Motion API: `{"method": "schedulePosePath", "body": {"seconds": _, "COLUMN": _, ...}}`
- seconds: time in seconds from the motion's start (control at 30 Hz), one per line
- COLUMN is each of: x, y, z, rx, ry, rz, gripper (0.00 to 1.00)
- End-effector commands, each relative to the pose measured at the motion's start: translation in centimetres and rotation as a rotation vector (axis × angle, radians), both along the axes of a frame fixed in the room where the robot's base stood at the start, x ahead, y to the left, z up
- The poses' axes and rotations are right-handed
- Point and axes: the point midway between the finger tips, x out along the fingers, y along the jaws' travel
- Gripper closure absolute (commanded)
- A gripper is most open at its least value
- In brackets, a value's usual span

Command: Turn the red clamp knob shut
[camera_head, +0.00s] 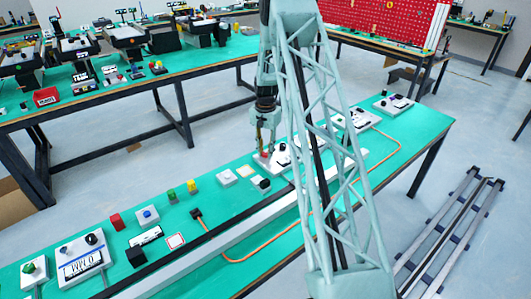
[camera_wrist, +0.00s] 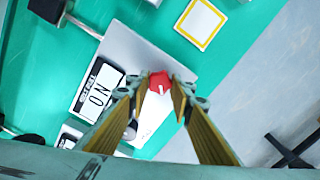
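The red clamp knob (camera_wrist: 159,80) shows in the wrist view as a small red faceted cap with a short white mark. It sits on a pale grey plate (camera_wrist: 125,45). My gripper (camera_wrist: 158,97) points down at it, with its two yellow-padded fingers apart on either side of the knob in the picture. I cannot tell whether either tip touches it. In the head view my gripper (camera_head: 266,138) is over the green bench, with a bit of the red knob (camera_head: 263,155) showing below its tips.
A yellow-bordered white square (camera_wrist: 200,22) lies above right on the green bench (camera_head: 215,205). Coloured blocks (camera_head: 193,186) and an orange cable (camera_head: 290,240) are also on the bench.

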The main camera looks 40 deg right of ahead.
Motion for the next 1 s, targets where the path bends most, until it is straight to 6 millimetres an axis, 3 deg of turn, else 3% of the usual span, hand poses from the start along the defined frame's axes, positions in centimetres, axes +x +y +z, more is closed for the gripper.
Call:
{"method": "schedulePosePath", "body": {"seconds": 0.13, "x": 0.0, "y": 0.0, "z": 0.0, "rx": 0.0, "ry": 0.0, "rz": 0.0, "gripper": 0.66}}
{"method": "schedulePosePath", "body": {"seconds": 0.63, "x": 0.0, "y": 0.0, "z": 0.5, "rx": -0.001, "ry": -0.001, "rz": 0.001, "gripper": 0.66}}
{"method": "schedulePosePath", "body": {"seconds": 1.0, "x": 0.1, "y": -0.1, "z": 4.1, "rx": -0.001, "ry": -0.002, "rz": 0.001, "gripper": 0.66}}
